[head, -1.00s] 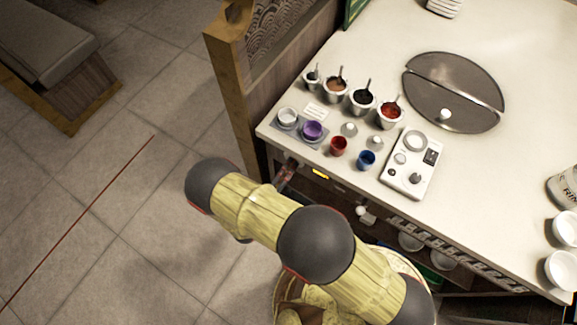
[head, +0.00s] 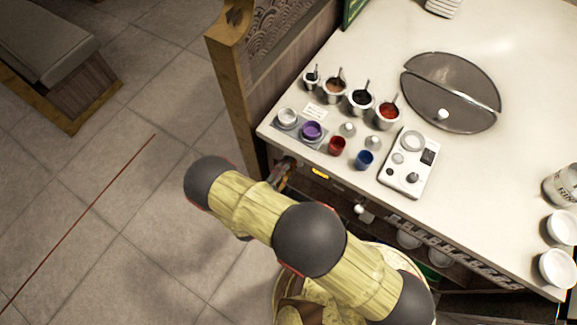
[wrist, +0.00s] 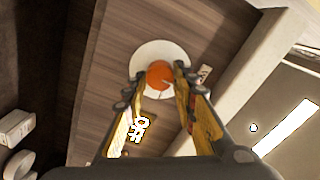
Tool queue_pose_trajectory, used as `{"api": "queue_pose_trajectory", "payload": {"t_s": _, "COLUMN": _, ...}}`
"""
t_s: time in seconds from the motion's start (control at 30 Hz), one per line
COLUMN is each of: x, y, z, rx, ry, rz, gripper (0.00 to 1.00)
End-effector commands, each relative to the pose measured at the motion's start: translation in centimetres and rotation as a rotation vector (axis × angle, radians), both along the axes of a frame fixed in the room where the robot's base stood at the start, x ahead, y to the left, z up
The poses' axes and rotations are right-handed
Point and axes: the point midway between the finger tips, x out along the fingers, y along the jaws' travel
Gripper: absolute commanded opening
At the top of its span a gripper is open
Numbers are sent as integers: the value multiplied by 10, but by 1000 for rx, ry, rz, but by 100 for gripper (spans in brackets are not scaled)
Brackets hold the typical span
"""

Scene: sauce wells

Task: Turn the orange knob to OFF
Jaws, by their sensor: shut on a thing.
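The orange knob (wrist: 159,74) sits on a round white plate (wrist: 160,52) on a brown wood-grain panel in the wrist view. My gripper (wrist: 160,83) has one finger on each side of the knob and is shut on it. A dark pointer line shows on the knob's face, but I cannot read its setting. A small pale label (wrist: 205,73) lies right of the plate; its text is too small to read. In the head view my gripper (head: 283,178) is at the counter's front face, below the top edge, and the knob is hidden there.
The white counter (head: 490,190) holds several sauce cups, a purple-filled cup (head: 312,131), a red cup (head: 337,146), a blue cup (head: 364,159) and a white control box (head: 408,163). A wooden post (head: 235,90) stands left of the counter. Open floor lies further left.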

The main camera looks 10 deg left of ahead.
Motion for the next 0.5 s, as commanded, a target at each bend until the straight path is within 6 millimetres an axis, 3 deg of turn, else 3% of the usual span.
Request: {"api": "queue_pose_trajectory", "payload": {"t_s": 0.5, "x": 1, "y": 2, "z": 0, "rx": -48, "ry": 22, "rz": 3, "gripper": 2}}
